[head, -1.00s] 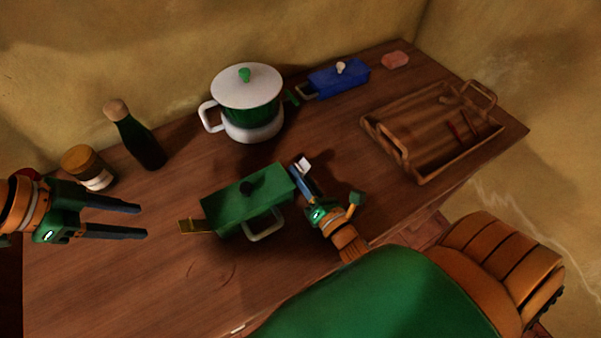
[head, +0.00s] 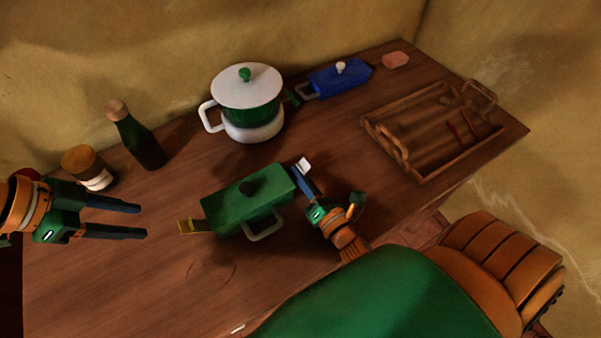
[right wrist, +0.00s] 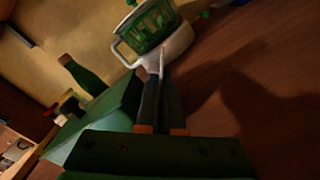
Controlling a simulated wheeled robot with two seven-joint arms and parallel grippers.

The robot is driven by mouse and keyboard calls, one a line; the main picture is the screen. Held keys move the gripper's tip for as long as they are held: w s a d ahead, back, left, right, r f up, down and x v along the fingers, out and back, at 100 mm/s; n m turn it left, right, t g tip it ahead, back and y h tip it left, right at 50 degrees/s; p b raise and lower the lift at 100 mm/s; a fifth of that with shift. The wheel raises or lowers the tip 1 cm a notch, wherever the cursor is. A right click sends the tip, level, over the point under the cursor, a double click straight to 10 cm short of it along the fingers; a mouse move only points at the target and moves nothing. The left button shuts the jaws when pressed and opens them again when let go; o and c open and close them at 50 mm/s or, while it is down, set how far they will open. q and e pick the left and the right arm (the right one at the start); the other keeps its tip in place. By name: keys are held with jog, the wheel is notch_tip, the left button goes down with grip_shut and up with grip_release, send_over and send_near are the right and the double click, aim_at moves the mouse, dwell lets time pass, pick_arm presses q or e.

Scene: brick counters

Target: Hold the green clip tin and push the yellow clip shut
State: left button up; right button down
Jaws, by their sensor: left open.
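In the right wrist view the fingers (right wrist: 160,82) lie along the tin (right wrist: 100,108). My left gripper (head: 142,221) is open and empty, left of the clip and apart from it.
A white-and-green pot (head: 250,105) stands behind the tin. A dark bottle (head: 138,140) and a brown-lidded jar (head: 88,167) are at the back left. A blue tin (head: 340,78) and wooden tray (head: 415,178) are to the right. The counter before the tin is clear.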

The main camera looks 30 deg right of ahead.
pick_arm(q)
jog(key=shift+c, duration=0.2)
dwell(0.3)
jog(key=shift+d, duration=0.2)
jog(key=c, duration=0.3)
jog(key=d+m+y, duration=0.1)
jog(key=m, duration=0.1)
jog(key=d+m, duration=0.2)
jog(key=m, duration=0.1)
jog(key=shift+s+r+g+y, duration=0.1)
jog(key=shift+s+g+y, duration=0.05)
jog(key=shift+g+y, duration=0.25)
grip_shut()
pick_arm(e)
jog(key=shift+d, duration=0.1)
pick_arm(q)
notch_tip(320, 180, down, 8)
jog(key=m+y, duration=0.2)
jog(key=m, duration=0.1)
jog(key=m+y, duration=0.2)
jog(key=m, duration=0.2)
jog(key=shift+d+f+t, duration=0.1)
jog(key=shift+f+t, duration=0.1)
jog(key=shift+t, duration=0.1)
